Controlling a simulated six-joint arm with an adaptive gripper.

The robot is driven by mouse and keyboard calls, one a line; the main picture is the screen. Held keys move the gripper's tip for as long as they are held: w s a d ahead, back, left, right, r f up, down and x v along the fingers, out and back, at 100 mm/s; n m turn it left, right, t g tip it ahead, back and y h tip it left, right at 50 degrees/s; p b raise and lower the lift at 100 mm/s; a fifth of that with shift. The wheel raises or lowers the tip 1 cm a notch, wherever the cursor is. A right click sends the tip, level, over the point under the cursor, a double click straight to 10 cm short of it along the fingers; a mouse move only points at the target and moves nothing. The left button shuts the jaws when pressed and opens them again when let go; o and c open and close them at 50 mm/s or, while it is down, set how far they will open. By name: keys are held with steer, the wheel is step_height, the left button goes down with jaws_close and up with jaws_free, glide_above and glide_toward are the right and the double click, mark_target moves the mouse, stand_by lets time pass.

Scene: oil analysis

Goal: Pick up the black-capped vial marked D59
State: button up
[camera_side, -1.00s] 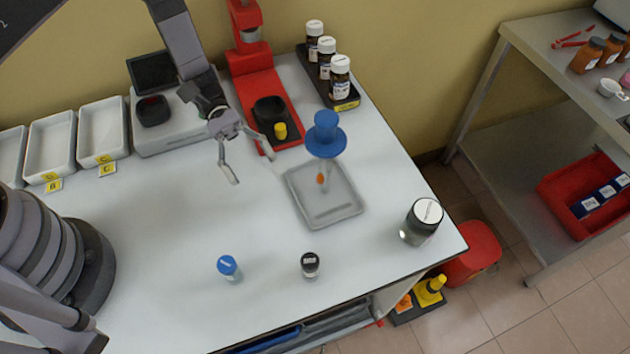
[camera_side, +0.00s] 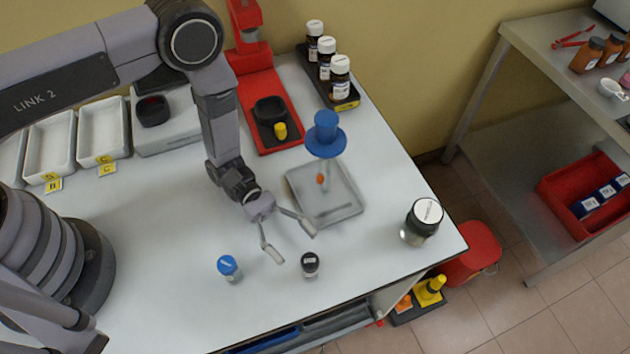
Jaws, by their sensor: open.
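A small black-capped vial (camera_side: 310,265) stands upright on the white table near its front edge. Its label is too small to read. A blue-capped vial (camera_side: 229,269) stands to its left. My gripper (camera_side: 293,244) is open and empty above the table, behind and slightly left of the black-capped vial. Its fingers are spread apart, and neither appears to touch a vial.
A grey tray (camera_side: 347,214) with a blue funnel-like piece (camera_side: 325,138) stands behind the gripper. Brown bottles (camera_side: 340,78) stand at the back.

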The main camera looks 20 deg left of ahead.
mark_target(310, 264)
steer(key=x, duration=0.4)
steer(key=shift+s+d+r, duration=0.2)
steer(key=shift+s+d, duration=0.1)
jaws_close()
